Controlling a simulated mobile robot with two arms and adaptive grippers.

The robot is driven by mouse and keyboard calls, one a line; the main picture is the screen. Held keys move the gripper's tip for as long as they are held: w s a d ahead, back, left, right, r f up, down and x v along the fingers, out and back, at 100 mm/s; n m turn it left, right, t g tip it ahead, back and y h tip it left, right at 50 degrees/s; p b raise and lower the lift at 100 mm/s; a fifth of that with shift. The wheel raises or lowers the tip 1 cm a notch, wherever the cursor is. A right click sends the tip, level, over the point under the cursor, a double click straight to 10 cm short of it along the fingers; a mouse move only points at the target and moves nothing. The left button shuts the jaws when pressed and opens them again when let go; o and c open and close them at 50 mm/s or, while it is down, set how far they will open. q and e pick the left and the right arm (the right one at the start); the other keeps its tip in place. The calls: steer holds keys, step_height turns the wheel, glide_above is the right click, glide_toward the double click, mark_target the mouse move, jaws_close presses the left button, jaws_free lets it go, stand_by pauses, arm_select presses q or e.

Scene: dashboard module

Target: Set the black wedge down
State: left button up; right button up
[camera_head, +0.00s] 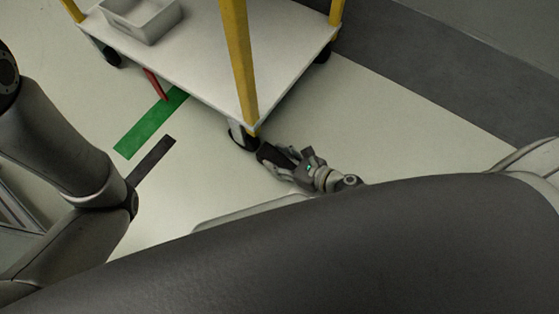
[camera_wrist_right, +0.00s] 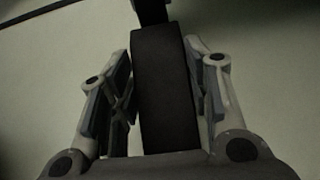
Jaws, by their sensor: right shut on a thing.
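The black wedge (camera_head: 267,152) is in my right gripper (camera_head: 282,157), low at the floor beside the near caster wheel (camera_head: 240,136) of the cart. In the right wrist view the wedge (camera_wrist_right: 165,92) is a long dark block between the two fingers of the right gripper (camera_wrist_right: 163,80). The gripper is shut on it. A small dark part (camera_wrist_right: 152,12) shows just past the wedge's far end; I cannot tell whether they touch. My left arm comes in from the left, but its gripper is not in view.
The cart has a white shelf (camera_head: 200,50), yellow posts (camera_head: 239,60) and a grey bin (camera_head: 140,18). A red bar (camera_head: 155,85) reaches down to a green floor strip (camera_head: 150,124). A black strip (camera_head: 151,161) lies nearby. The floor (camera_head: 380,125) to the right is clear.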

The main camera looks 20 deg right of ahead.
steer(key=shift+r, duration=0.1)
steer(key=shift+f, duration=0.25)
steer(key=o, duration=1.2)
steer(key=shift+r, duration=0.1)
